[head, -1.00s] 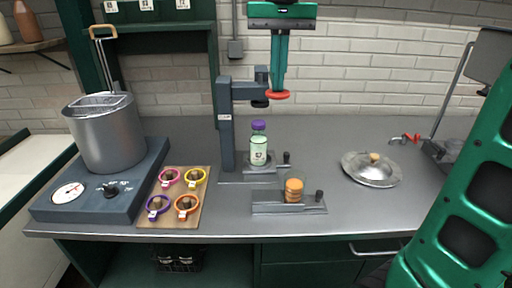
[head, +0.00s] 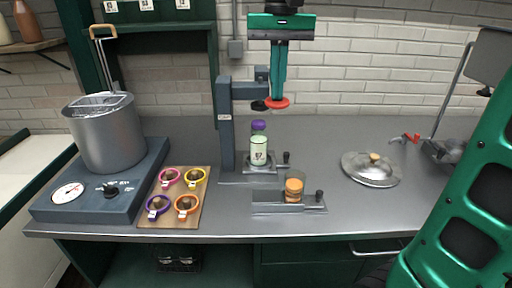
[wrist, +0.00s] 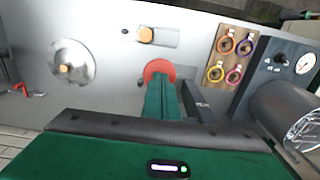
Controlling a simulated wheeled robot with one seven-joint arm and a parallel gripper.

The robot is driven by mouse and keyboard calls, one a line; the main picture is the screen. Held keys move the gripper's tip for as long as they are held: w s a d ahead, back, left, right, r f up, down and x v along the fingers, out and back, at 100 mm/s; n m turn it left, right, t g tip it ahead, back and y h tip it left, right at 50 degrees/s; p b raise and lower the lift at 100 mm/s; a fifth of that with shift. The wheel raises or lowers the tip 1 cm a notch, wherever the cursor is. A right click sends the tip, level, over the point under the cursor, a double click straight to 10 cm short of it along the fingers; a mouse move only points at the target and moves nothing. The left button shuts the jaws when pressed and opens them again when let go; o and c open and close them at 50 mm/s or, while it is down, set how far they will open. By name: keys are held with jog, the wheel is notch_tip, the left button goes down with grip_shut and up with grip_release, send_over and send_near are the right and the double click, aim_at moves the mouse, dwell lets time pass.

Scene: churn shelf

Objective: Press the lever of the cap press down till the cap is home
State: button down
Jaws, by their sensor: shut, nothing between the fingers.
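The cap press (head: 226,125) is a dark grey column with an arm and a black pressing head (head: 259,105). Its lever ends in a red-orange knob (head: 277,103). A glass bottle (head: 259,152) with a purple cap (head: 259,126) stands upright under the head, with a visible gap between cap and head. My green gripper (head: 278,96) points down with its shut fingertips at the knob. The wrist view shows the fingertips over the red knob (wrist: 159,67); whether they touch it I cannot tell. The bottle is hidden there.
A holder with orange discs (head: 294,188) stands in front of the press. A board with several coloured rings (head: 173,215) and a pot (head: 104,135) on a scale-like base are left. A metal lid (head: 370,170) lies right. The counter between is clear.

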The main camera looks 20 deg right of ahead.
jog(key=shift+f, duration=1.65)
